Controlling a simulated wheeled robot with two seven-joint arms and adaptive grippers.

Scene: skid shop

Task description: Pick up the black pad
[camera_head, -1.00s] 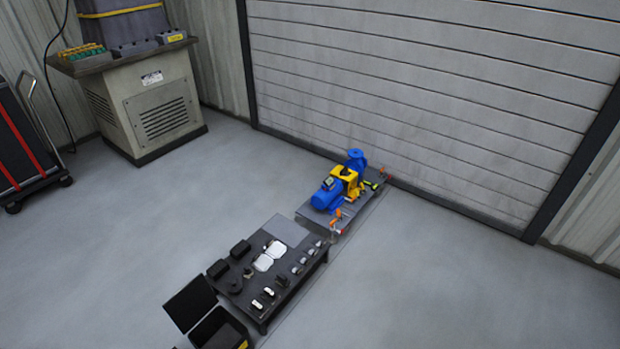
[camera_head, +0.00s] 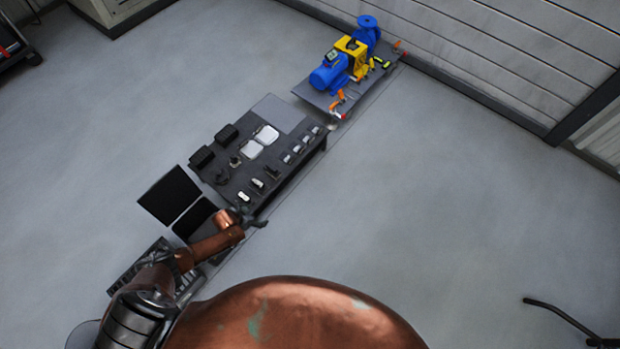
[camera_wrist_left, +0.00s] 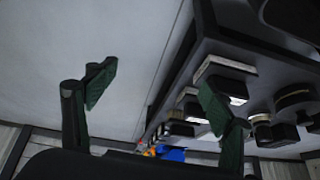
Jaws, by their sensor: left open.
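Several black parts lie on the dark low table (camera_head: 283,172) in the head view. Two are black blocks, one upper (camera_head: 227,133) and one lower (camera_head: 202,156), at its left edge. Which part is the black pad I cannot tell. My left gripper (camera_head: 254,221) is by the table's near end, small and partly merged with the dark background. In the left wrist view its two green-dark fingers (camera_wrist_left: 158,95) are spread with nothing between them. A white-and-dark block (camera_wrist_left: 226,72) on the table shows behind the right finger. My right gripper is not in view.
White pads (camera_head: 259,142) and several small parts share the table. A black open case (camera_head: 169,196) stands at its near left. A blue and yellow pump (camera_head: 344,65) sits on a grey plate beyond. Grey floor (camera_head: 420,190) to the right is clear.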

